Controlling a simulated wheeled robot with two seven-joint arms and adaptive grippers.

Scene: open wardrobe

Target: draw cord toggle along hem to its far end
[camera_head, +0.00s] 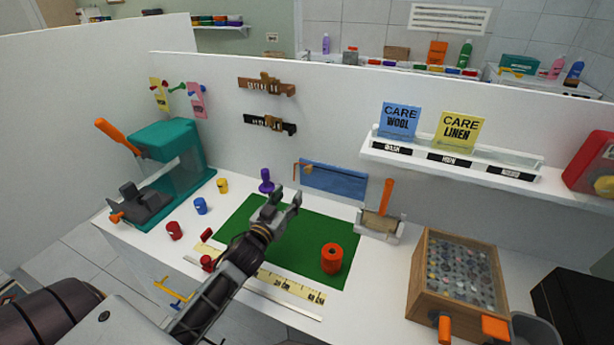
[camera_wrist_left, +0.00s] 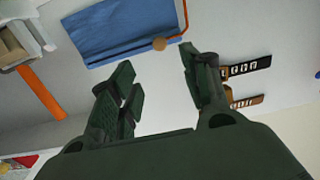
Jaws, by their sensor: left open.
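A blue cloth panel (camera_head: 338,182) hangs on the back wall behind the green mat; it also shows in the left wrist view (camera_wrist_left: 115,32). A small round tan toggle (camera_head: 308,169) sits at its left end in the head view, on an orange-brown cord (camera_head: 296,174). In the left wrist view the toggle (camera_wrist_left: 159,44) is near the cloth's right end, by the cord's bend (camera_wrist_left: 184,32). My left gripper (camera_head: 284,203) is open and empty, above the mat and in front of the toggle, apart from it. Its spread fingers (camera_wrist_left: 158,76) have the toggle beyond the gap between them.
The green mat (camera_head: 235,218) bears an orange roll (camera_head: 331,258). A purple stamp-like object (camera_head: 266,181) stands left of the gripper. An orange-handled tool (camera_head: 386,197) sits in a holder right of the cloth. A wooden box (camera_head: 422,270) stands further right. A shelf (camera_head: 450,168) juts out above.

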